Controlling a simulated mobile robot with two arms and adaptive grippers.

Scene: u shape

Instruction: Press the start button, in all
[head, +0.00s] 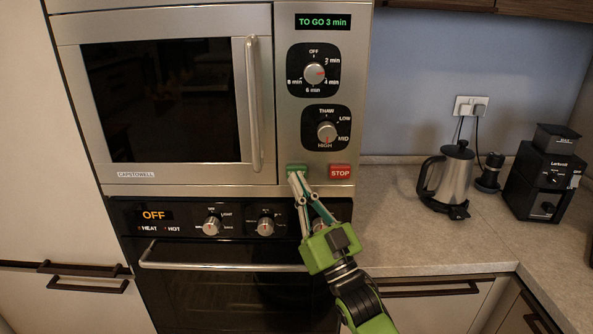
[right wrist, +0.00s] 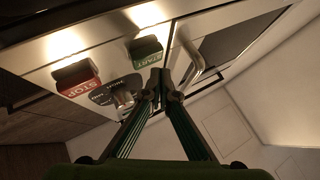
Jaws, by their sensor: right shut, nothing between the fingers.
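The green start button (head: 297,170) is on the microwave's (head: 170,100) lower control panel, left of the red STOP button (head: 340,171). My right gripper (head: 297,180) is shut and empty, with its fingertips at the lower edge of the start button. In the right wrist view the start button (right wrist: 145,48) is just above the fingertips (right wrist: 160,75); I cannot tell if they touch it. The STOP button (right wrist: 76,78) is to its left there. The display (head: 322,21) reads "TO GO 3 min". The left gripper is not in view.
Below the microwave is an oven (head: 230,270) with its display reading OFF. A timer knob (head: 314,73) and a power knob (head: 326,131) are above the buttons. On the counter at right stand a kettle (head: 452,178) and a black coffee grinder (head: 541,180).

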